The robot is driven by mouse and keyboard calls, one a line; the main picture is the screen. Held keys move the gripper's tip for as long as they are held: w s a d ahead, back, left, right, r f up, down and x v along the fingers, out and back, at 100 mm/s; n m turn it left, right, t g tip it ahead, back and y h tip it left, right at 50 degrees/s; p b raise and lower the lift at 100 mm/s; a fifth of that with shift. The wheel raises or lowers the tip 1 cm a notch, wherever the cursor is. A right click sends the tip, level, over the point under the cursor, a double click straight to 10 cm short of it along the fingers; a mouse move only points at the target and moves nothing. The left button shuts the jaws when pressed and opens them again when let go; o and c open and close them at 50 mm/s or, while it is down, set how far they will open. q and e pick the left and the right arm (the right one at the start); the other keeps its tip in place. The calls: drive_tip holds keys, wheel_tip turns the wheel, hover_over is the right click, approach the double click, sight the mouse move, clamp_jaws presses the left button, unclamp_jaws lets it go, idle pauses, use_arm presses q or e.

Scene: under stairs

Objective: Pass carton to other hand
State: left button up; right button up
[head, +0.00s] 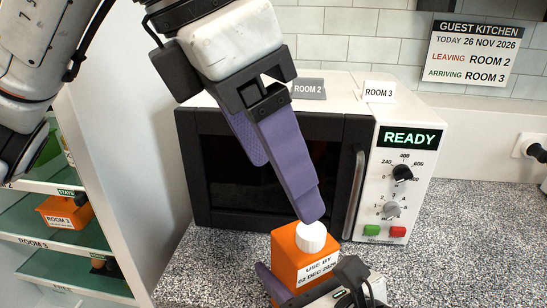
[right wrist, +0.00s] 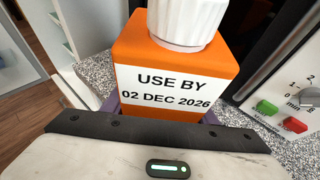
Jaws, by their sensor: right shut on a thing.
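An orange carton (head: 290,258) with a white ribbed cap (head: 311,237) stands out at the bottom of the head view, roughly upright. Its label reads "USE BY 02 DEC 2026". My right gripper (head: 300,288) is shut on the carton's lower part. The carton (right wrist: 180,65) fills the middle of the right wrist view, its cap cut off at the top. My left gripper (head: 285,192) comes down from above with its purple fingers apart and empty. Its nearer fingertip is just above the cap; whether it touches is unclear.
A microwave (head: 400,150) showing "READY" stands behind on a speckled counter (head: 465,235), with "ROOM 2" and "ROOM 3" signs on top. A wall sign (head: 475,52) gives the date 26 NOV 2026.

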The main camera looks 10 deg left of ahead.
sight(305, 227)
use_arm(q)
drive_tip(key=x, duration=1.2)
drive_tip(key=shift+w+a, duration=0.1)
use_arm(e)
drive_tip(key=shift+r, duration=0.1)
use_arm(q)
drive_tip(key=c, duration=1.5)
drive_tip(key=shift+r, duration=0.15)
drive_tip(key=shift+c, duration=0.7)
use_arm(e)
drive_tip(key=o, duration=1.4)
drive_tip(key=shift+c, duration=0.2)
drive_tip(key=o, duration=0.3)
drive_tip(key=shift+o, duration=0.4)
